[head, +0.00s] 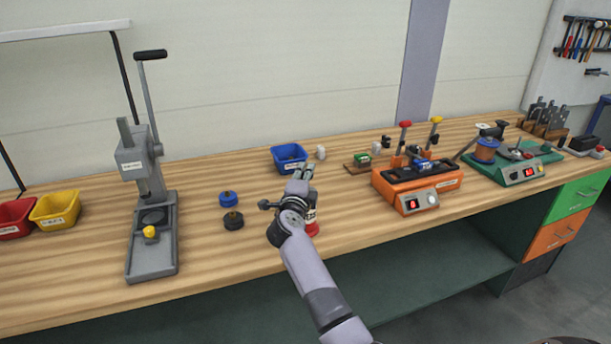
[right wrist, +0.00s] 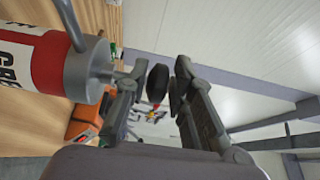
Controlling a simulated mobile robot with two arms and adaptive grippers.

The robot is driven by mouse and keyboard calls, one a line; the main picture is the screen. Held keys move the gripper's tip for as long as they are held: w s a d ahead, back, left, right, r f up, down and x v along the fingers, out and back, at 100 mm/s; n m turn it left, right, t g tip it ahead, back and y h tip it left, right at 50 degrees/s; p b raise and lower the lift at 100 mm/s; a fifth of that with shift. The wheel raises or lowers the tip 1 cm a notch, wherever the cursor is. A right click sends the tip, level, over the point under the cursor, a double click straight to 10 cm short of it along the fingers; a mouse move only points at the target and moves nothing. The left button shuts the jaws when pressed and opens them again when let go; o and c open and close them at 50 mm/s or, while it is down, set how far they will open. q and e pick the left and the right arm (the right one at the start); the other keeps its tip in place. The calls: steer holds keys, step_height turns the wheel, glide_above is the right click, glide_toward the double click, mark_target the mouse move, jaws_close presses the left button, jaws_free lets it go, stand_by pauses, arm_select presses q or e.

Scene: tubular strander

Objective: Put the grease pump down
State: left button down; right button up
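The grease pump is a white and red canister with a grey cap; it fills the left of the right wrist view (right wrist: 38,62). In the head view the pump (head: 312,228) is mostly hidden behind my right arm, with its red lower part showing at the bench top. My right gripper (head: 306,175) also shows in the right wrist view (right wrist: 160,80). Its fingers are close on both sides of a black knob, which seems to belong to the pump's side handle. I cannot tell whether the pump touches the bench. My left gripper is not in view.
A blue bin (head: 289,157) stands behind the gripper. An orange device (head: 417,181) stands to the right. Bare wooden bench (head: 240,258) lies left of the arm.

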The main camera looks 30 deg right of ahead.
steer(key=shift+o, duration=0.7)
steer(key=shift+r, duration=0.1)
steer(key=b+v, duration=0.1)
steer(key=v, duration=1.1)
steer(key=shift+r, duration=0.15)
